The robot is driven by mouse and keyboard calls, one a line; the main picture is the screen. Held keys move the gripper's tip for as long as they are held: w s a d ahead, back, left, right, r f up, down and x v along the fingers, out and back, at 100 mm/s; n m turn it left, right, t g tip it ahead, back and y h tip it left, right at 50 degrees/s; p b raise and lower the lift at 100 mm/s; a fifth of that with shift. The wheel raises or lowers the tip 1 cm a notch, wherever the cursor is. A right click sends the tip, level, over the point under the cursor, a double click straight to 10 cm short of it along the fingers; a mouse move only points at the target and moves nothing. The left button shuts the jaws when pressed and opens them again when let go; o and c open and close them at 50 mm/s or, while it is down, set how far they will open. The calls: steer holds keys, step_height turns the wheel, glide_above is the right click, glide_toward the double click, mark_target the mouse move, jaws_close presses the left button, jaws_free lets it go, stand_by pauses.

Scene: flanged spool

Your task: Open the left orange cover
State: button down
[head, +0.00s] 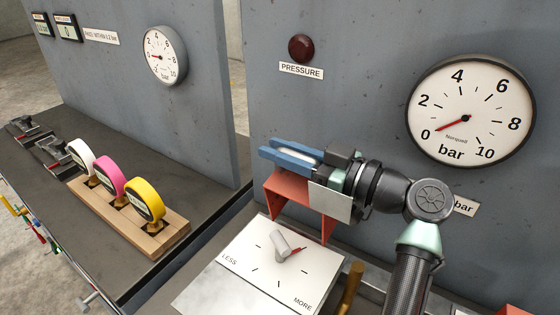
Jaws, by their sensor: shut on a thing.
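The left orange cover (287,192) is a red-orange frame with a pale plate (331,202) at its right. It stands raised at the back of a white dial panel marked LESS and MORE (262,273). The panel's grey knob (281,243) with a red pointer is exposed in front of it. My gripper (290,156) has blue fingers pointing left, right at the cover's top edge. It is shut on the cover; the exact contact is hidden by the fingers.
A large bar gauge (470,110) with its needle near 0 and a dark red PRESSURE lamp (301,48) are on the grey wall behind. A wooden rack (175,232) with white, pink and yellow gauges stands on the left bench. Another orange piece (514,310) shows at the bottom right edge.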

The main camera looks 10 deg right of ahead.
mark_target(303, 194)
steer(key=shift+f, duration=0.1)
steer(key=c, duration=0.8)
jaws_free()
steer(key=shift+o, duration=0.2)
steer(key=b+v, duration=0.1)
steer(key=v, duration=0.6)
steer(key=shift+s+d, duration=0.25)
steer(key=shift+d, duration=0.05)
